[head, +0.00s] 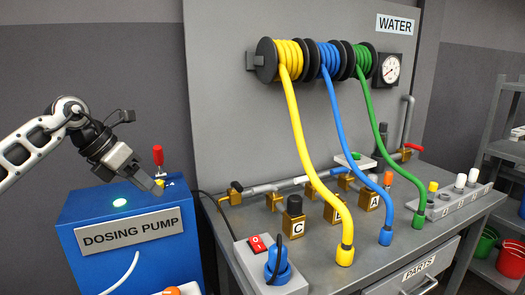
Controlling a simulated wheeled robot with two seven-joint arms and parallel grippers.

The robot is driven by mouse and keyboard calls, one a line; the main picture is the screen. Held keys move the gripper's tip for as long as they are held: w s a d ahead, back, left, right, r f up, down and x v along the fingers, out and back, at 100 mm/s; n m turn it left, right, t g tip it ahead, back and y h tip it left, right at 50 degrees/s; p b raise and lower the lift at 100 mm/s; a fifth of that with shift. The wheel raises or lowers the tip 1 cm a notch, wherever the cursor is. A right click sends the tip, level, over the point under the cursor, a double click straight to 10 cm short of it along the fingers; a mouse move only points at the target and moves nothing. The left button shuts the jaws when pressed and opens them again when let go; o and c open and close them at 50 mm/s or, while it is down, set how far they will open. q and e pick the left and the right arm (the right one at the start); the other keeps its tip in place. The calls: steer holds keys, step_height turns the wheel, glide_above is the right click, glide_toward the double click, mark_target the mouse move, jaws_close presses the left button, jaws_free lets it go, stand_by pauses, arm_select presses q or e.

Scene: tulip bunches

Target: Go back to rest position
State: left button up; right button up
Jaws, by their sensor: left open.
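My left arm comes in from the left, and its gripper (154,186) is open, pointing down and to the right. I cannot tell whether the fingertips touch the box or the valve. Nothing shows between the fingers. My right gripper is not in view.
A grey bench (335,262) stands to the right, with brass valves and a power box with a red switch (257,244). Yellow (296,120), blue (334,120) and green (380,135) hoses hang from reels onto it. Shelves (503,150) stand far right.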

arm_select(q)
steer(key=s+d+f+n+t+h, duration=0.1)
steer(key=s+d+f+n+h, duration=0.25)
steer(key=d, duration=0.35)
steer(key=s+d+f+n+h, duration=0.2)
steer(key=d+f+h, duration=0.1)
steer(key=d+h, duration=0.3)
steer(key=s+d+f+n+t+h, duration=0.1)
steer(key=s+d+f+n+h, duration=0.15)
steer(key=d, duration=0.55)
steer(key=s+a+f+n+t+y, duration=0.1)
steer(key=s+a+f+n+y, duration=0.2)
steer(key=n, duration=0.8)
steer(key=s+a+f+n+t+y, duration=0.2)
steer(key=s+a+f+n+y, duration=0.2)
steer(key=s+f+n+y, duration=0.3)
steer(key=s+a+f+n+t+y, duration=0.1)
steer(key=s+a+f+n+y, duration=0.3)
steer(key=s+f+n, duration=0.7)
step_height(320, 180, down, 5)
steer(key=n, duration=0.4)
steer(key=shift+s+t+y, duration=0.4)
steer(key=shift+a, duration=0.1)
